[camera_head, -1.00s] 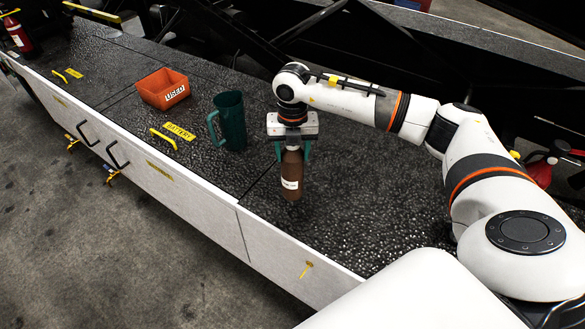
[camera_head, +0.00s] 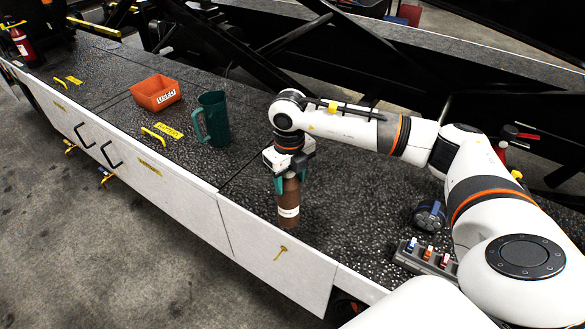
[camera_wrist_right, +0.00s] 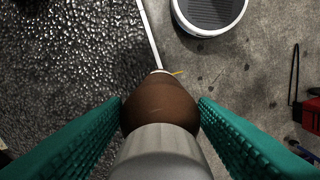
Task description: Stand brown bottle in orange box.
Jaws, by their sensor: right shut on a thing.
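The brown bottle (camera_head: 288,204) with a white label is upright on the dark speckled deck in the head view, near its front edge. My right gripper (camera_head: 287,181) is above it, its green fingers shut on the bottle's upper part. In the right wrist view the bottle (camera_wrist_right: 160,104) shows between the two green fingers. I cannot tell whether its base touches the deck. The orange box (camera_head: 155,93), an open-topped bin with a white label, stands farther back to the left. My left gripper is not in view.
A dark green mug (camera_head: 215,118) stands between the bottle and the orange box. Yellow handles and labels lie on the deck. A dark blue round object (camera_head: 430,215) and a grey rack (camera_head: 425,258) of small coloured items are at the right. A red extinguisher (camera_head: 20,43) is far left.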

